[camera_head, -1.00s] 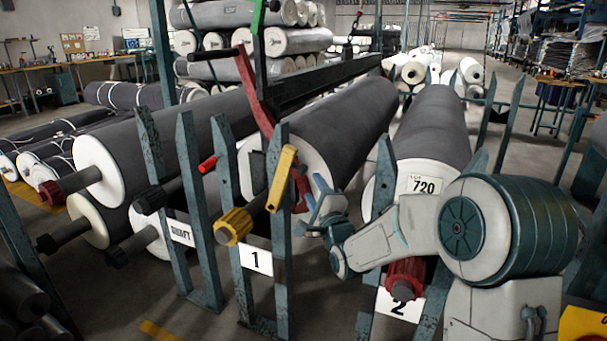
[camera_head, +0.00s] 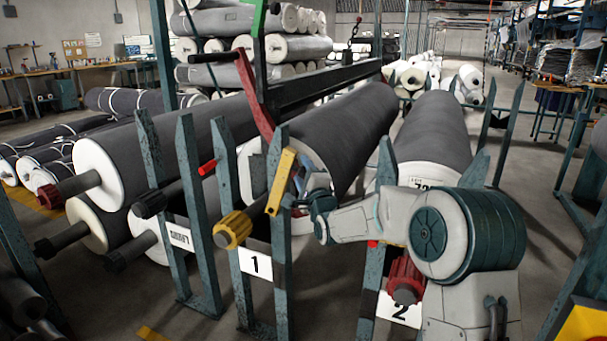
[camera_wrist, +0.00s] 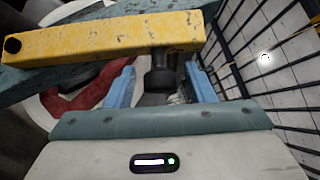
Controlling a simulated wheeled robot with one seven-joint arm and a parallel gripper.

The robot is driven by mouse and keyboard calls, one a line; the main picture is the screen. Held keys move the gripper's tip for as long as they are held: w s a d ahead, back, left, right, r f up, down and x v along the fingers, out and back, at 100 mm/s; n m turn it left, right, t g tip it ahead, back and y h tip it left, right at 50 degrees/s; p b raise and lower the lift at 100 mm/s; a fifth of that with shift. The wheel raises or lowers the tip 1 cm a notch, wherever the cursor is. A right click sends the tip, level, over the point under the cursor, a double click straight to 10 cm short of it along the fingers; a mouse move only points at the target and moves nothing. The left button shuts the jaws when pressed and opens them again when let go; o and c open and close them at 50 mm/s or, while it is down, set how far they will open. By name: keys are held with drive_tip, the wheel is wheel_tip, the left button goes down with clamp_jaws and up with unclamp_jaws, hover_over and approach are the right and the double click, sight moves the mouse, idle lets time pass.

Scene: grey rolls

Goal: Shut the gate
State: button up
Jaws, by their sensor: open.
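The gate looks like the yellow bar (camera_head: 282,182), hanging steeply down from the top of a teal post (camera_head: 281,250) at station 1. In the wrist view the bar (camera_wrist: 105,38) crosses the top of the picture, with a black pin at its left end. A dark knob (camera_wrist: 162,72) sticks out from the bar near its right end. My gripper (camera_wrist: 162,85) is open, with its blue fingers on either side of the knob. I see gaps between the knob and both fingers. In the head view my gripper (camera_head: 299,188) is just right of the bar and partly hidden.
Large grey rolls (camera_head: 340,125) lie behind the posts. A yellow-ended shaft (camera_head: 233,229) juts out left of the bar, above the "1" sign (camera_head: 255,262). A red-ended shaft (camera_head: 405,279) is below my arm. A black mesh (camera_wrist: 265,55) is at right in the wrist view.

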sight(294, 164)
clamp_jaws()
drive_tip(key=shift+a+r+p, duration=0.2)
drive_tip(key=shift+r+p, duration=0.15)
drive_tip(key=shift+p, duration=0.1)
drive_tip(key=a+n+p, duration=0.1)
drive_tip(key=w+a+r+g+p, duration=0.1)
drive_tip(key=p, duration=0.1)
drive_tip(key=shift+a+r+n+g, duration=0.1)
drive_tip(key=shift+r+n+g, duration=0.2)
drive_tip(key=shift+n, duration=0.1)
drive_tip(key=shift+w+a+n+g+h+p, duration=0.15)
drive_tip(key=shift+a+n+g+h+p, duration=0.2)
drive_tip(key=shift+a, duration=0.2)
unclamp_jaws()
drive_tip(key=shift+f, duration=0.1)
